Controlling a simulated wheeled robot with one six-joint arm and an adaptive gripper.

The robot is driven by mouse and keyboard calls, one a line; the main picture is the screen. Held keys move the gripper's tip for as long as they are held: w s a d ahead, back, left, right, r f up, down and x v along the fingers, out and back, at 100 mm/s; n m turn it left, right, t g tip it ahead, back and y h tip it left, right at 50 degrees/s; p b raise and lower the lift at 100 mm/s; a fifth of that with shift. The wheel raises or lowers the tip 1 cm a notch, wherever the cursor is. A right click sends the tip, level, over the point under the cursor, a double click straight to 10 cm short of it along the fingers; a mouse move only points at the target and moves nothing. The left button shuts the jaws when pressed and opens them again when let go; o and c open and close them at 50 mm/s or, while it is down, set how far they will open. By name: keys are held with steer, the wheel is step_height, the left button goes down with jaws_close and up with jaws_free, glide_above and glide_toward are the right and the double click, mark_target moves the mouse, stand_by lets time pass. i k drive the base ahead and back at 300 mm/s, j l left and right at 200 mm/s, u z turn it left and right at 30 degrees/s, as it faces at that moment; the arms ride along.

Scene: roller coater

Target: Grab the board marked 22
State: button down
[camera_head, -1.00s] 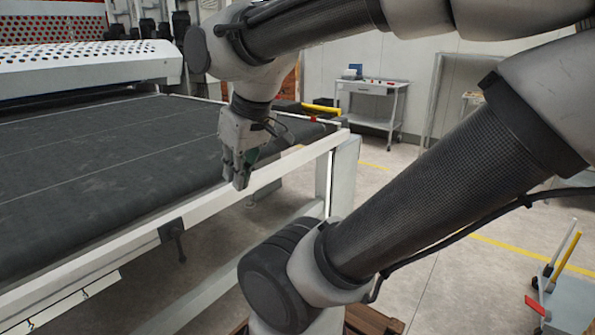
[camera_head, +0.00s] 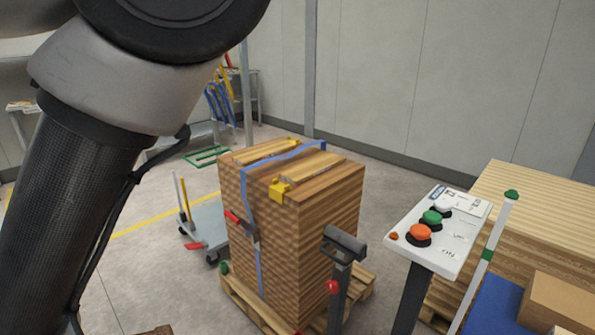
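No board with a readable 22 shows in the head view. A tall strapped stack of wooden boards (camera_head: 330,215) stands upright on a wooden pallet (camera_head: 358,290) in the middle. A blue strap with yellow corner pieces runs over its top. Another pile of light wooden boards (camera_head: 550,200) is at the right edge, partly cut off. No number can be read on either. My gripper is outside the view; only links of my arm show at the left.
A control panel (camera_head: 465,238) with green and orange buttons stands at the right. A dark post (camera_head: 343,265) stands before the stack. A cardboard box (camera_head: 560,305) is at lower right. A grey platform cart (camera_head: 205,222) is left of the stack.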

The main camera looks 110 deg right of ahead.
mark_target(296, 175)
steer(key=z, duration=3.45)
steer(key=k+l+z, duration=0.1)
steer(key=k, duration=0.25)
steer(key=k+l, duration=0.1)
steer(key=k, duration=0.2)
steer(key=i+j+z, duration=0.1)
steer(key=z, duration=0.3)
steer(key=j+z, duration=0.1)
steer(key=z, duration=0.3)
steer(key=i+j+z, duration=0.1)
steer(key=z, duration=0.3)
steer(key=i+j, duration=0.1)
steer(key=j, duration=0.35)
steer(key=i+j, duration=0.15)
steer(key=j, duration=0.3)
steer(key=i+j, duration=0.1)
steer(key=j, duration=0.35)
steer(key=i+j, duration=0.1)
steer(key=j, duration=0.35)
steer(key=i+j, duration=0.1)
steer(key=j, duration=0.4)
